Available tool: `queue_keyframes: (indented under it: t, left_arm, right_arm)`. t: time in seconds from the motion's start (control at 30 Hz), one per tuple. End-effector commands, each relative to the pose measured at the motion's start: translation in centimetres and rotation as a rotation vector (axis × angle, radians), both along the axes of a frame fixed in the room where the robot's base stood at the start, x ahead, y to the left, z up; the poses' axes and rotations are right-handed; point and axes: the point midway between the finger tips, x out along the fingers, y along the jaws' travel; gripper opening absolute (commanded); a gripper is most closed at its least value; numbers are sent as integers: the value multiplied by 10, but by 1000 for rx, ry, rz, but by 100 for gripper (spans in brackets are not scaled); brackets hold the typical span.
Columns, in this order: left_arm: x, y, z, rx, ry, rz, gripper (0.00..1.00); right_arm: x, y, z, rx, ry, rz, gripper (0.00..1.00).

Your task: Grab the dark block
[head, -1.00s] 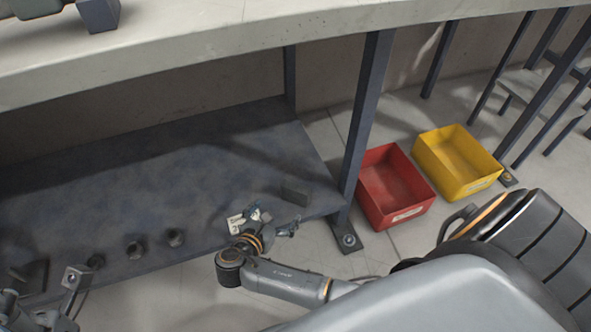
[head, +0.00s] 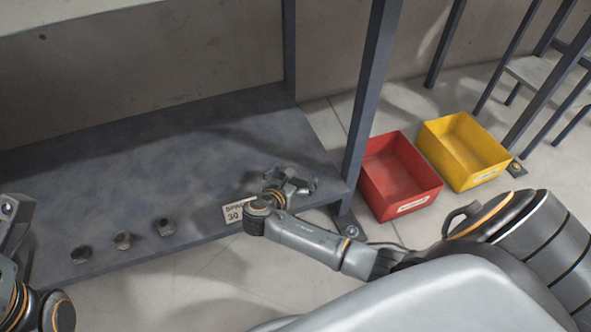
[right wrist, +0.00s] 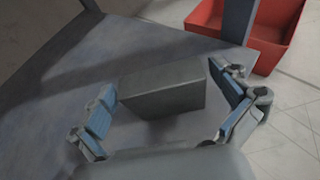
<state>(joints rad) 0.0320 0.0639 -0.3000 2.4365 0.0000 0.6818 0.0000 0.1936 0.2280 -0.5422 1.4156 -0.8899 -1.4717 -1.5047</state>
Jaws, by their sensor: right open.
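The dark block (right wrist: 163,88) is a dark grey box on the grey-blue shelf (head: 150,150). In the right wrist view it lies between the two fingers of my right gripper (right wrist: 166,92). The fingers have blue pads and stand apart, with a visible gap beside the block. In the head view my right gripper (head: 290,182) is at the shelf's right end and hides most or all of the block. Part of my left arm and gripper (head: 10,212) shows at the left edge; its fingers are cut off or unclear.
A white label (head: 233,212) is beside my right wrist. A table leg (head: 372,100) rises just right of the gripper. Red (head: 400,178) and yellow (head: 463,152) bins stand on the floor beyond it.

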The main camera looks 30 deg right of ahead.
Motion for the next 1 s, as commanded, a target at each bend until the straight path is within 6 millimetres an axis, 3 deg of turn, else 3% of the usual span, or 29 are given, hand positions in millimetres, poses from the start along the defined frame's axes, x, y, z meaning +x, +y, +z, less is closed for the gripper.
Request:
queue_keyframes:
  t: [0.27, 0.37, 0.67, 1.0]
  left_arm:
    - [-1, 0, 2, 1, -9, 0, 37]
    - [-1, 0, 2, 1, -9, 0, 37]
    - [-1, 0, 2, 0, -10, 0, 37]
    - [-1, 0, 5, 0, -11, -1, 37]
  right_arm:
    - [2, -3, -1, 0, 0, 1, 100]
    - [2, -3, -1, 0, 0, 1, 84]
    - [2, -3, -1, 0, 1, 0, 23]
    - [3, -3, 5, -3, -7, 0, 21]
